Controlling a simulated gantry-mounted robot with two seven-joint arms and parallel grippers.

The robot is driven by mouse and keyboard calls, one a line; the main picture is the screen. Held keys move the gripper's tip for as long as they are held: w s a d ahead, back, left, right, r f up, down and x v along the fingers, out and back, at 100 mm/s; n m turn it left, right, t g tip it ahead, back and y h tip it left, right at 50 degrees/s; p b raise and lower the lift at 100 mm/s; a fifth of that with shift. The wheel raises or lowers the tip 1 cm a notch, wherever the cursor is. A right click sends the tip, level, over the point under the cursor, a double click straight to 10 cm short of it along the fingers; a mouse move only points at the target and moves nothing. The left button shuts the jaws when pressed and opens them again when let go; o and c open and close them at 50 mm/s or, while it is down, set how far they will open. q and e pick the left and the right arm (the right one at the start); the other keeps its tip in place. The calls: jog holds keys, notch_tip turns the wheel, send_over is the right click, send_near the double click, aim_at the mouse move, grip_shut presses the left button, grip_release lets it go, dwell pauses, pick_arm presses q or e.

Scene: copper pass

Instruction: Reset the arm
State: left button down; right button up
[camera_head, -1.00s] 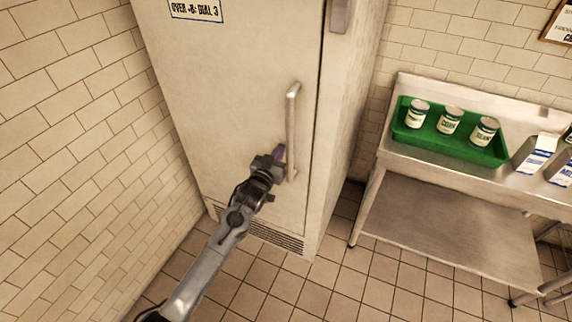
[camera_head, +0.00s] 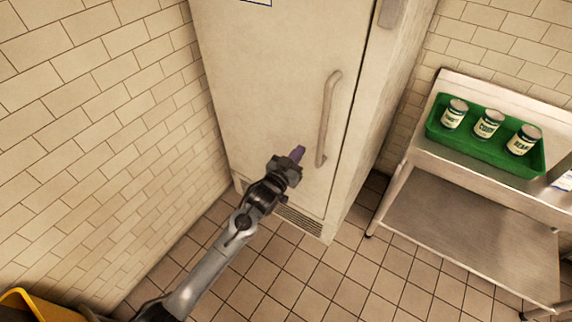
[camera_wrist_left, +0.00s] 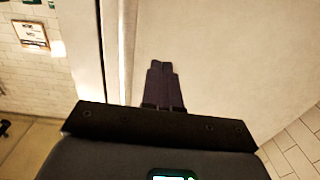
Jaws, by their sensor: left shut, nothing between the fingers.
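My left gripper (camera_head: 298,153) is shut and empty in the head view, in front of the white fridge door and just left of its long handle (camera_head: 327,118). A gap shows between the fingertips and the handle. In the left wrist view the shut fingers (camera_wrist_left: 161,82) point at the pale door face (camera_wrist_left: 220,50). My left arm reaches up from the bottom left of the head view. My right gripper is not in view.
The fridge (camera_head: 270,70) is closed. To the right, a steel table (camera_head: 410,165) bears a green tray (camera_head: 480,150) with three cans. A tiled wall (camera_head: 90,130) stands on the left. A yellow object (camera_head: 35,305) shows at bottom left. Tiled floor lies clear between.

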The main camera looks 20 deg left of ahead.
pick_arm(q)
jog(key=s+a+f+n+g+y, duration=0.1)
jog(key=s+f+g, duration=0.1)
jog(key=s+f, duration=0.5)
jog(key=s+a+f+n+g+y, duration=0.15)
jog(key=s+f, duration=0.25)
jog(key=s, duration=0.7)
jog(key=s+a+f+g, duration=0.2)
jog(key=s+f, duration=0.3)
jog(key=s, duration=0.5)
jog(key=s+a+r+m+g+y, duration=0.15)
jog(key=s+g, duration=0.25)
jog(key=s, duration=0.4)
jog(key=s+a+r+g+y, duration=0.1)
jog(key=s+a+r+g, duration=0.25)
jog(key=s, duration=0.35)
notch_tip(320, 180, up, 13)
jog(key=s+p, duration=0.1)
jog(key=p, duration=1.3)
jog(key=shift+g, duration=0.4)
jog(key=shift+s, duration=0.1)
